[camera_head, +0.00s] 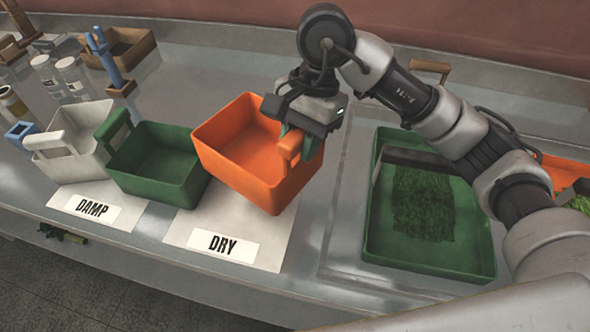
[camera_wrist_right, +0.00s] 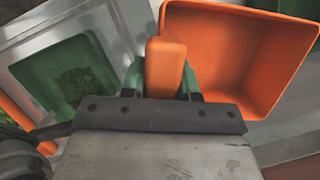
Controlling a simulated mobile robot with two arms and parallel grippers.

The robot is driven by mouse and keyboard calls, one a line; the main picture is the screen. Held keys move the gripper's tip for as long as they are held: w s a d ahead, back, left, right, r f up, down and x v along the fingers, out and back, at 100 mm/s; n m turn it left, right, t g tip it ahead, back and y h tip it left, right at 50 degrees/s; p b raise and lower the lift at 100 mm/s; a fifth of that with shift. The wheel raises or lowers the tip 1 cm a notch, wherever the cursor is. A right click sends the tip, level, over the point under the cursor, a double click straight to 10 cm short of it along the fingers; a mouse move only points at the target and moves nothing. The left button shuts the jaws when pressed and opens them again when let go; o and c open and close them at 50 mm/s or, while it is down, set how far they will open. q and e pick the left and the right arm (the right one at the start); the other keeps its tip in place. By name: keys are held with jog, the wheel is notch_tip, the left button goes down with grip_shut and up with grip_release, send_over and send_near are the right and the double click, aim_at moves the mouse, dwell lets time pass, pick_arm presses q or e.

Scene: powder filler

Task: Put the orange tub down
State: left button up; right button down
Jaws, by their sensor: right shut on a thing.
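The orange tub (camera_head: 235,170) is an open, empty box with a handle on its right side. In the head view it is over the white mat labelled DRY (camera_head: 225,243), slightly tilted; I cannot tell whether it touches the mat. My right gripper (camera_head: 302,145) is shut on the tub's handle. In the right wrist view the orange tub (camera_wrist_right: 235,50) shows at the upper right, and its handle sits between the green fingertips of the right gripper (camera_wrist_right: 163,78). My left gripper is not in view.
A green tub (camera_head: 190,185) stands close to the left, by a white tub (camera_head: 62,150) and the DAMP mat (camera_head: 92,210). A green tray (camera_head: 375,235) with shredded green leaves lies to the right. Jars (camera_head: 72,72) and a wooden box (camera_head: 135,47) are at the back left.

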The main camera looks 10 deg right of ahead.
aim_at(299, 178)
jog(key=f+p, duration=0.1)
jog(key=f, duration=0.3)
jog(key=shift+w, duration=0.2)
jog(key=shift+f, duration=1.2)
notch_tip(299, 178, down, 2)
jog(key=shift+f+p, duration=0.2)
jog(key=shift+p, duration=0.4)
jog(key=shift+f, duration=0.35)
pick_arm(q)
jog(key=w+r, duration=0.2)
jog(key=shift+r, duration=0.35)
pick_arm(e)
jog(key=shift+f, duration=0.1)
jog(key=shift+f+b, duration=0.2)
jog(key=shift+b, duration=0.15)
jog(key=c, duration=0.8)
grip_release()
jog(key=shift+c, duration=0.2)
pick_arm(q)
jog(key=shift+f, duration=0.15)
pick_arm(e)
jog(key=shift+r, duration=0.1)
